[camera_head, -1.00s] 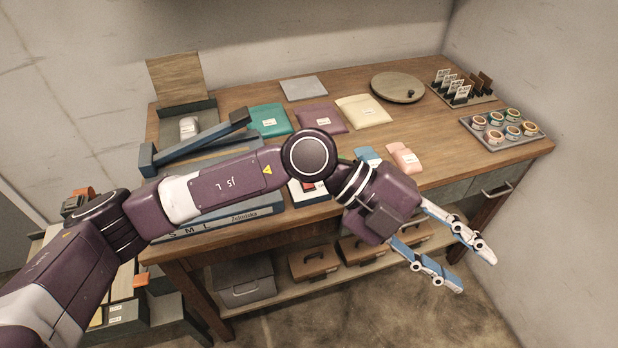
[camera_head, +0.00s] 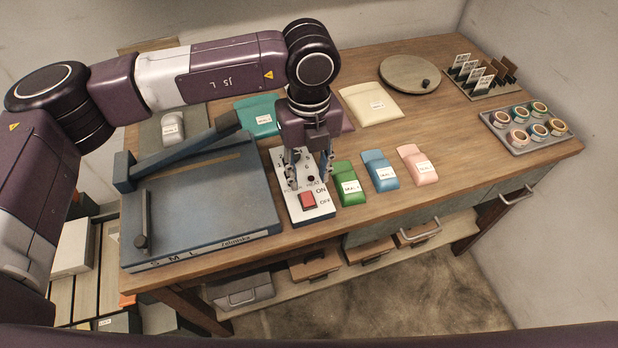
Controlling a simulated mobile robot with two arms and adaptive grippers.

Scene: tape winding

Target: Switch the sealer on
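The sealer is a flat blue-grey bed (camera_head: 205,200) with a raised bar (camera_head: 185,152) and a white control panel (camera_head: 307,214) at its right side. The panel has a red rocker switch (camera_head: 308,201) near its front, with ON and OFF printed beside it. I cannot tell which way the rocker is tipped. A small dark knob (camera_head: 311,179) sits behind it by the HEAT label. My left gripper (camera_head: 310,180) points down over the panel, behind the red switch, its two fingers apart and nothing held. It hides the panel's back part. My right gripper is not in view.
Green (camera_head: 347,184), blue (camera_head: 379,171) and pink (camera_head: 417,165) pouches lie right of the panel. Behind are a teal pouch (camera_head: 257,115), a cream pouch (camera_head: 371,103) and a round turntable (camera_head: 409,75). A tray of tape rolls (camera_head: 514,144) is at the right.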

